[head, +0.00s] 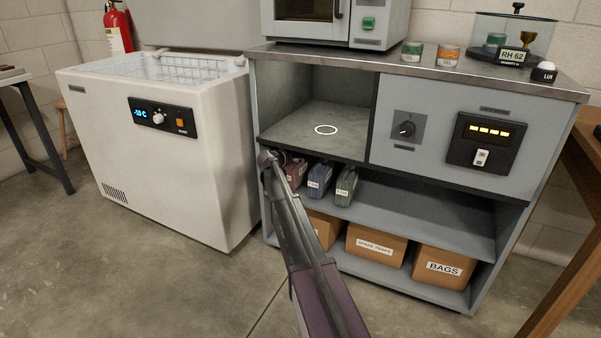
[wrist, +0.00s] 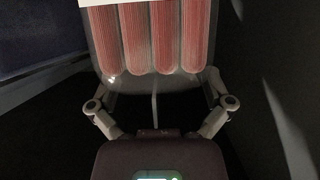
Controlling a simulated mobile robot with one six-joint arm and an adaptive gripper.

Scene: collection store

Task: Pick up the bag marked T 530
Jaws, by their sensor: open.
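Three small bags stand in a row on the middle shelf in the head view: a dark red one (head: 297,173), a blue one (head: 318,184) and a green one (head: 345,189). Their pale labels are too small to read, so I cannot tell which is T 530. My gripper (head: 270,160) is at the left end of the row, beside the red bag, which it partly hides. In the wrist view my gripper (wrist: 157,92) is open, its fingers spread to either side of a clear pack of red ribbed rolls (wrist: 150,38). A white label strip is cut off at the top.
The shelf board (head: 430,215) is bare right of the bags. Cardboard boxes, one marked BAGS (head: 444,266), stand below. A chest freezer (head: 160,150) stands close on the left.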

